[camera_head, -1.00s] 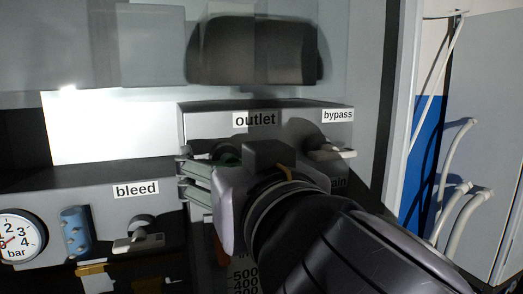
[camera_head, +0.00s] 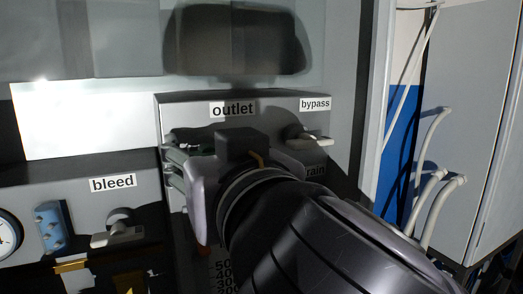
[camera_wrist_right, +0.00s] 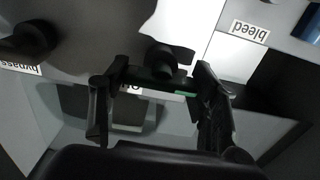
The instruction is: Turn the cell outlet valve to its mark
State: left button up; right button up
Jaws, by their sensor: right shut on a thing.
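The outlet valve sits on the grey panel under the "outlet" label (camera_head: 233,109). In the head view my right gripper and wrist cover most of it. In the right wrist view its dark round hub (camera_wrist_right: 160,57) shows just beyond the fingers. My right gripper (camera_head: 176,166) reaches in from the lower right, its fingers pointing left at the valve. In the right wrist view, the gripper (camera_wrist_right: 158,84) has its fingers on either side of the valve and is shut on its handle. The handle's angle and its mark cannot be made out. My left gripper is not in view.
The bleed valve (camera_head: 119,231) is at lower left, beside a blue part (camera_head: 48,228) and a pressure gauge (camera_head: 7,236). White hoses (camera_head: 433,140) hang at right.

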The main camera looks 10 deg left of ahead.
jog(key=shift+c, duration=0.8)
jog(key=n+b, duration=0.2)
jog(key=n, duration=0.1)
jog(key=shift+f, duration=0.15)
jog(key=n+b, duration=0.3)
jog(key=n, duration=0.3)
jog(key=shift+a+b, duration=0.1)
jog(key=shift+b, duration=0.3)
jog(key=n+b, duration=0.2)
jog(key=n, duration=0.2)
jog(key=shift+s+n, duration=0.1)
jog(key=shift+n, duration=0.3)
jog(key=shift+f+n+b, duration=0.1)
jog(key=shift+n+b, duration=0.45)
jog(key=shift+n, duration=1.55)
